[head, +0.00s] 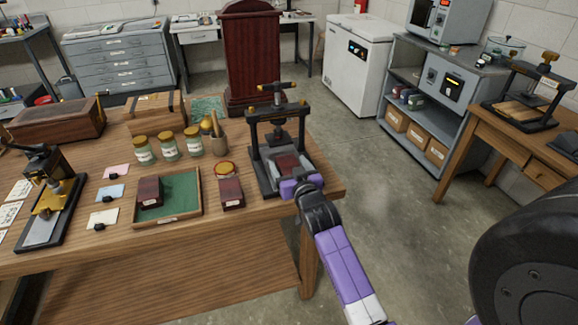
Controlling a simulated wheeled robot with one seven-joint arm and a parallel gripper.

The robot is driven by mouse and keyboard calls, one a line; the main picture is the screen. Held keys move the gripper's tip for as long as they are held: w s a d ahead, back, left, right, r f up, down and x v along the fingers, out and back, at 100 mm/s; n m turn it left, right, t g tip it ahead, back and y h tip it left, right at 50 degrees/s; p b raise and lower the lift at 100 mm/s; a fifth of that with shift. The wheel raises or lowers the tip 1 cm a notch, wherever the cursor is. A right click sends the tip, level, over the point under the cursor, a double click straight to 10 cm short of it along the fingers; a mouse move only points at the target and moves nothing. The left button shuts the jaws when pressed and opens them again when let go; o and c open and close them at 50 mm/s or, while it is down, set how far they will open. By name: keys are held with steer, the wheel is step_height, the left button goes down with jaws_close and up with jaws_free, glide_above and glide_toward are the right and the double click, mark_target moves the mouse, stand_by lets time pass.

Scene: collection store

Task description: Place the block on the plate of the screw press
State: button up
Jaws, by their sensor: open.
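The screw press (280,128), with a black frame and brass-tipped handle, stands at the right end of the wooden table. A dark red block (287,164) is on its plate (265,178), under the screw. My gripper (292,183) is open at the front of the press, just in front of this block. The fingertips are small here, and I cannot tell whether they touch the block. A similar dark red block (150,190) is in the green-lined tray (168,219), and another (231,193) lies on the table beside the tray.
Several glass jars (169,146) and a mortar with pestle (216,139) stand behind the tray. A second press (50,205) is at far left. Open floor (385,230) lies right of the table.

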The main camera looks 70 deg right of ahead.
steer(key=b+v, duration=0.1)
steer(key=v, duration=1.1)
steer(key=s+a+f+n+t+y, duration=0.1)
steer(key=a+f+n+t+y, duration=0.1)
steer(key=a, duration=0.7)
steer(key=s+a+f+n+t+y, duration=0.1)
steer(key=a+f+n+y, duration=0.15)
steer(key=a, duration=0.75)
steer(key=s+a+r+n+y, duration=0.2)
steer(key=s+a+y, duration=0.2)
steer(key=s+a, duration=0.2)
steer(key=s+a+r+n+t+y, duration=0.1)
steer(key=s+a+r+n+y, duration=0.2)
steer(key=s+a, duration=0.4)
steer(key=shift+a+r+y, duration=0.2)
steer(key=shift+a+y, duration=0.15)
steer(key=shift+a, duration=0.5)
